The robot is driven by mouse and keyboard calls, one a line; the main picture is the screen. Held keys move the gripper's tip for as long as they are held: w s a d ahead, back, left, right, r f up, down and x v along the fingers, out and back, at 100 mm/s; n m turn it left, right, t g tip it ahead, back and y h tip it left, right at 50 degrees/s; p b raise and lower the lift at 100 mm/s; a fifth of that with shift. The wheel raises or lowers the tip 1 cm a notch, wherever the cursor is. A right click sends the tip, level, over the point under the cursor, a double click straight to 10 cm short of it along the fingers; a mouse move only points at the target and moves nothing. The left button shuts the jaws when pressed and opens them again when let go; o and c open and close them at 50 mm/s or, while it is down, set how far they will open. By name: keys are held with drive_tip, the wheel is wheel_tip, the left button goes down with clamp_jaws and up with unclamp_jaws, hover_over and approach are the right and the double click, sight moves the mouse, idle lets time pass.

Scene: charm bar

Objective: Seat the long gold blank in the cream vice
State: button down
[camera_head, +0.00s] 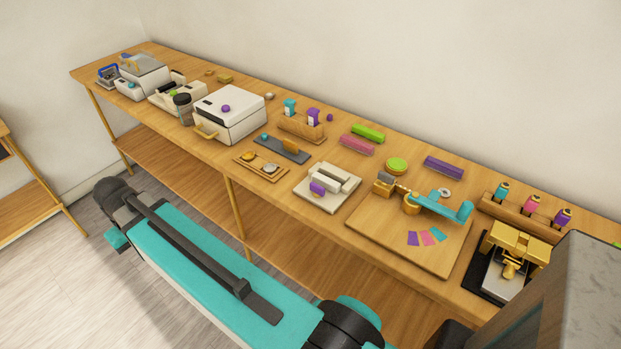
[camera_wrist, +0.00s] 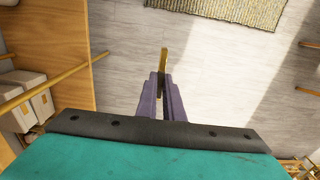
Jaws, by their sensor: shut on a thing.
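The cream vice (camera_head: 312,193) stands on the wooden bench, right of centre in the head view. It has a flat pale base, cream jaw blocks and a purple part at its front. In the wrist view my gripper (camera_wrist: 162,80) has its purple fingers shut on the long gold blank (camera_wrist: 164,58). The blank sticks out past the fingertips, over the pale floor and well away from the vice. The head view shows my turquoise arm in front of the bench, but not clearly the gripper or the blank.
A white box-shaped machine (camera_head: 235,120) stands left of the vice. A small wooden tray (camera_head: 246,158) with round discs lies nearer. To the right are a wooden board (camera_head: 400,245) with a turquoise tool (camera_head: 440,205) and a gold press (camera_head: 515,245). Pink and green blocks lie behind.

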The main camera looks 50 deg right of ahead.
drive_tip(key=shift+a, duration=0.2)
drive_tip(key=s+d+r, duration=0.3)
drive_tip(key=d+r, duration=0.1)
drive_tip(key=d, duration=0.6)
drive_tip(key=s+d+r, duration=0.3)
drive_tip(key=d+r, duration=0.1)
drive_tip(key=d, duration=0.6)
drive_tip(key=s+d+r, duration=0.4)
drive_tip(key=s+d, duration=0.2)
drive_tip(key=d, duration=0.1)
drive_tip(key=s+d+r, duration=0.4)
drive_tip(key=s+d, duration=0.2)
drive_tip(key=d, duration=0.2)
drive_tip(key=shift+s+b, duration=0.35)
drive_tip(key=shift+b, duration=0.1)
drive_tip(key=s+d+p, duration=0.1)
drive_tip(key=s+d, duration=0.1)
drive_tip(key=d, duration=0.2)
drive_tip(key=s+d+f+p, duration=0.1)
drive_tip(key=s+d, duration=0.1)
drive_tip(key=d, duration=0.2)
drive_tip(key=s+d+p, duration=0.1)
drive_tip(key=s+d, duration=0.1)
drive_tip(key=d, duration=0.3)
drive_tip(key=shift+s+f+p, duration=0.15)
drive_tip(key=shift+f+p, duration=0.05)
drive_tip(key=shift+p, duration=0.1)
drive_tip(key=shift+d, duration=0.1)
